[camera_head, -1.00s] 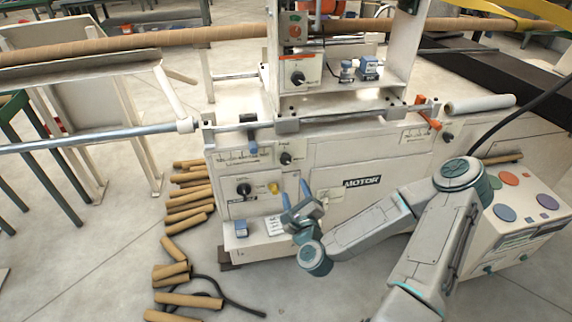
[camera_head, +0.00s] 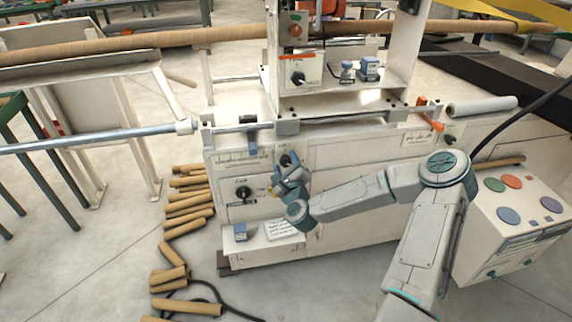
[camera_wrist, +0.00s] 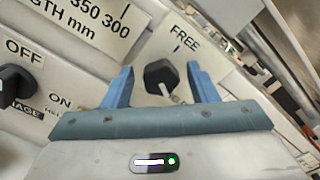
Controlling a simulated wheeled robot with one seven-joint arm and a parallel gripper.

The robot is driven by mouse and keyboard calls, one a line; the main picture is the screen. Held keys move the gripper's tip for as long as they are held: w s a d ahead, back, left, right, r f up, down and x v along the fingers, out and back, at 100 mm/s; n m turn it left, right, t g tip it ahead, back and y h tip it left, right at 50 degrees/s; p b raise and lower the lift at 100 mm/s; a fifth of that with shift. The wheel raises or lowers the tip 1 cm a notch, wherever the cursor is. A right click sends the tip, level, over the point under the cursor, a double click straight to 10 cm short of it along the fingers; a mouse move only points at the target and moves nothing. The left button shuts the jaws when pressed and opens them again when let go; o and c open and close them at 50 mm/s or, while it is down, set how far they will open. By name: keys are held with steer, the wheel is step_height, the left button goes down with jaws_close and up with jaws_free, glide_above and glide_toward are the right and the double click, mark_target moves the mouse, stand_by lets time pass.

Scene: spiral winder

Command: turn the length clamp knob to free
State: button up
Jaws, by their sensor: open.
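The length clamp knob (camera_wrist: 161,77) is a small black knob with a white pointer mark, in the wrist view, below the printed word FREE (camera_wrist: 184,42). Its pointer slants toward the lower right, away from that label. My gripper (camera_wrist: 160,85) is open, with one blue finger on each side of the knob and visible gaps between. I cannot tell how far the fingertips are from the panel. In the head view the knob (camera_head: 287,160) shows just above my gripper (camera_head: 288,168), at the machine's front panel.
Another black knob (camera_wrist: 12,86) with OFF and ON labels is at the left in the wrist view. A length scale (camera_wrist: 90,25) is above it. In the head view, cardboard tubes (camera_head: 190,205) lie on the floor left of the machine, and a control box (camera_head: 515,215) stands at right.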

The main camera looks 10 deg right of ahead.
steer(key=shift+w, duration=0.15)
steer(key=c, duration=1)
